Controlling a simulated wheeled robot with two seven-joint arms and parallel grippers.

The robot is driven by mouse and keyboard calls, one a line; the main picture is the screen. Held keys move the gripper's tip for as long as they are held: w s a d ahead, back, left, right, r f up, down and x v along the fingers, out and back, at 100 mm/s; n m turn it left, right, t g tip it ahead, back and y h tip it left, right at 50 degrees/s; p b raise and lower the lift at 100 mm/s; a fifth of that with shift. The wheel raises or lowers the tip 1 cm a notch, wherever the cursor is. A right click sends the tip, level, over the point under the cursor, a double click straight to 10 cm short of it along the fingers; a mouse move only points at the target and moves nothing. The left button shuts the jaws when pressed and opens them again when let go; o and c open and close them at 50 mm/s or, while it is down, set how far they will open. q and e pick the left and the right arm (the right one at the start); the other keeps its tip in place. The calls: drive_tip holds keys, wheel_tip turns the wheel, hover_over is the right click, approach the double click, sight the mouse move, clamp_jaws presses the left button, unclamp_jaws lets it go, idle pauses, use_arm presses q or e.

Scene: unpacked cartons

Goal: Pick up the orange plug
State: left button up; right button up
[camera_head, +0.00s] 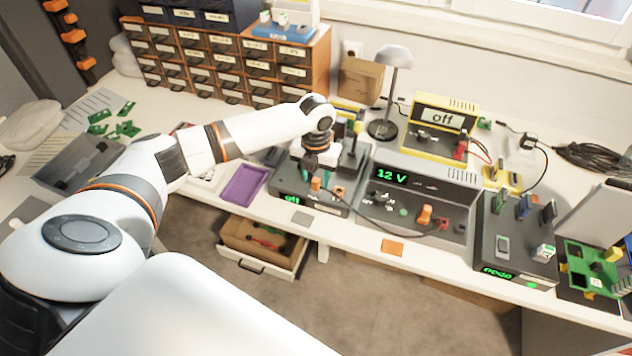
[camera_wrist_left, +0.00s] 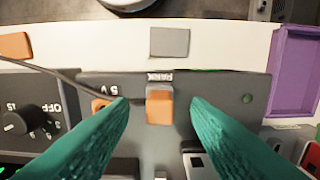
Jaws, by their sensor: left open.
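An orange plug (camera_head: 316,184) stands at the front of a dark grey box (camera_head: 290,190) with a green "off" display, below my left gripper (camera_head: 319,166). In the left wrist view the plug (camera_wrist_left: 160,104) stands beside the word "PARK", between the two teal fingers of my left gripper (camera_wrist_left: 160,108). The fingers are spread, with a visible gap on each side of the plug. A second orange piece (camera_head: 340,192) is beside it, near the "5 V" mark; in the wrist view a finger partly covers it (camera_wrist_left: 101,104). My right gripper is not in view.
A purple tray (camera_head: 244,184) lies to the left. The 12 V supply (camera_head: 415,200), with a dark cable, stands to the right. A grey card (camera_head: 302,217) and an orange card (camera_head: 392,247) lie near the table's front edge. A lamp (camera_head: 385,100) stands behind.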

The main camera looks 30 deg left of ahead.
sight(316, 180)
use_arm(q)
wheel_tip(316, 180, down, 2)
drive_tip(key=shift+f, duration=0.1)
drive_tip(key=shift+c, duration=0.2)
clamp_jaws()
wheel_tip(316, 180, up, 10)
drive_tip(key=shift+r+b, duration=0.1)
drive_tip(key=shift+b, duration=0.4)
